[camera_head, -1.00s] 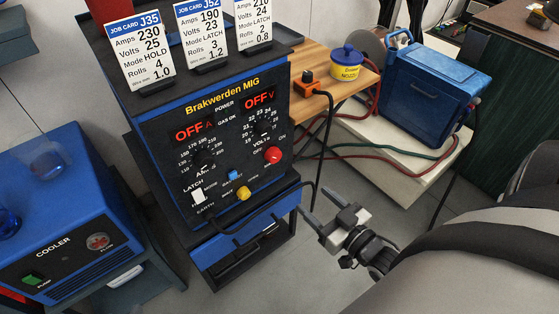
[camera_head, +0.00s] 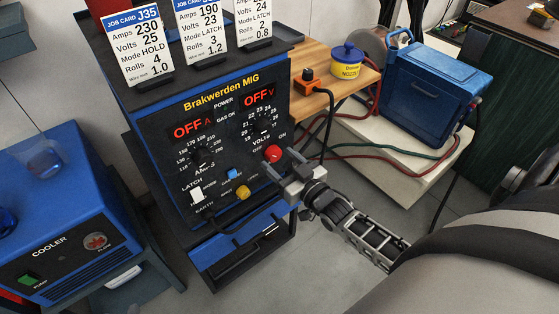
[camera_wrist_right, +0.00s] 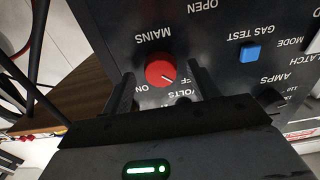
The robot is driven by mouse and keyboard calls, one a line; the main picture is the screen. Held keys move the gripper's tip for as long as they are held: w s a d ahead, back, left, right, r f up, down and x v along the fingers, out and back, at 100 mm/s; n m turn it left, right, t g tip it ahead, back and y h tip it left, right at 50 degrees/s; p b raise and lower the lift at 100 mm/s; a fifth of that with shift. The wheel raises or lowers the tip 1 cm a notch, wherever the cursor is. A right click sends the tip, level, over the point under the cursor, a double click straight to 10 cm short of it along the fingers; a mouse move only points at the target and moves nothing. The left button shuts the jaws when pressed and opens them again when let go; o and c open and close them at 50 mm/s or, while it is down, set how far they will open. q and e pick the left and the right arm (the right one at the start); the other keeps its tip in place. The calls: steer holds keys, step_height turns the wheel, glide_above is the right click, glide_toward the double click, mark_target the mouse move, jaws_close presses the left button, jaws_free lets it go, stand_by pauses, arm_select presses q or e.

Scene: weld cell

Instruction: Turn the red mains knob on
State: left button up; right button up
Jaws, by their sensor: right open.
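The red mains knob (camera_head: 272,153) is on the lower right of the dark front panel of the Brakwerden MIG welder (camera_head: 215,103). Both displays on the panel read OFF. In the right wrist view the knob (camera_wrist_right: 160,73) shows a pale pointer mark turned towards the OFF lettering, which a finger partly covers. My right gripper (camera_head: 279,177) is open, close in front of the panel at the knob. In the wrist view its fingers (camera_wrist_right: 163,85) stand one on each side of the knob, with a gap visible. My left gripper is not in view.
A yellow knob (camera_head: 243,192), a blue gas test button (camera_head: 232,174) and a white switch (camera_head: 197,195) are close by on the panel. Job cards (camera_head: 138,48) stand on top. An orange plug with a black cable (camera_head: 309,83) is to the right. The blue cooler (camera_head: 60,215) is at left.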

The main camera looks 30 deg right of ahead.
steer(key=shift+w, duration=0.5)
steer(key=c, duration=1)
steer(key=shift+o, duration=0.2)
